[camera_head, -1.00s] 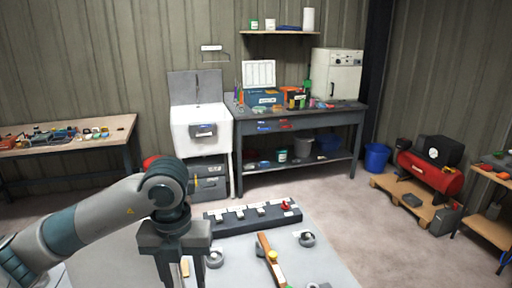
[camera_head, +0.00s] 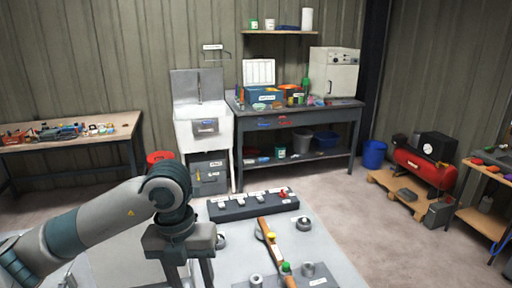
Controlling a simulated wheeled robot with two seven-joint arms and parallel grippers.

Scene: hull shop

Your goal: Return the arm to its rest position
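My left arm comes in from the left, and its gripper (camera_head: 189,272) points down above the grey worktable at the lower left. Its two fingers stand apart with a gap between them, and I see nothing held there; the fingertips are cut off by the bottom edge. A wooden-handled tool (camera_head: 263,226) lies on the grey table (camera_head: 320,238) to the right of the gripper, apart from it. My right gripper is not in view.
A dark block with several labelled switches (camera_head: 252,205) sits at the table's far edge. Yellow (camera_head: 271,236) and green (camera_head: 286,267) knobs and a grey ring (camera_head: 303,223) stand near the tool. A workbench (camera_head: 300,110) and red compressor (camera_head: 424,168) are beyond open floor.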

